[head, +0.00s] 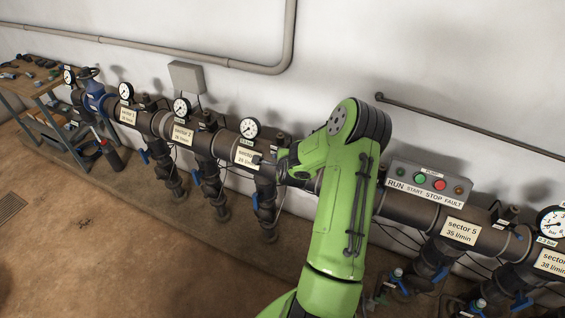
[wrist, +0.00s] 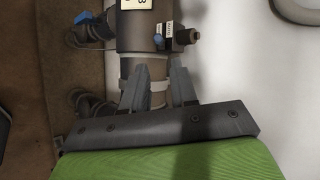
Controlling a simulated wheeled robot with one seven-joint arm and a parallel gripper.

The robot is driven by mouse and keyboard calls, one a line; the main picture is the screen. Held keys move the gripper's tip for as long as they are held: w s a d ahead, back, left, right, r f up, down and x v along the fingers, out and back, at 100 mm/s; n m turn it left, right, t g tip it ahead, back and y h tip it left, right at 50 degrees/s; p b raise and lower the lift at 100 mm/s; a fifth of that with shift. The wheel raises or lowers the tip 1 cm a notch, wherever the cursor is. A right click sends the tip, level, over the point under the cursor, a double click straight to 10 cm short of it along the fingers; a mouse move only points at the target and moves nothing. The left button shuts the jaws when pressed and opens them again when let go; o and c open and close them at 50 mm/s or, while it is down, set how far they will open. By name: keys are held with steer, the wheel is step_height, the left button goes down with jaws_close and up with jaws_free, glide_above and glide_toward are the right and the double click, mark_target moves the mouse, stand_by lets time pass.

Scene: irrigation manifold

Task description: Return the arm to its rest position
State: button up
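My green arm (head: 340,210) reaches up from the bottom of the head view and bends down toward the manifold pipe (head: 400,207). My gripper (head: 262,160) is in front of the pipe beside the sector 3 label, small and partly hidden by my wrist. In the wrist view my gripper (wrist: 158,66) has two grey fingers standing apart. The pipe (wrist: 130,68) with a pale clamp shows between and beyond them. I see nothing held, and cannot tell whether the fingers touch the pipe.
A control box (head: 428,184) with coloured buttons is right of my arm. Gauges (head: 250,128), blue-handled valves (head: 197,178) and branch pipes line the wall. A workbench (head: 40,85) stands at far left. The brown floor (head: 110,240) at front left is mostly clear.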

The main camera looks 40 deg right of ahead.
steer(key=shift+v, duration=1.6)
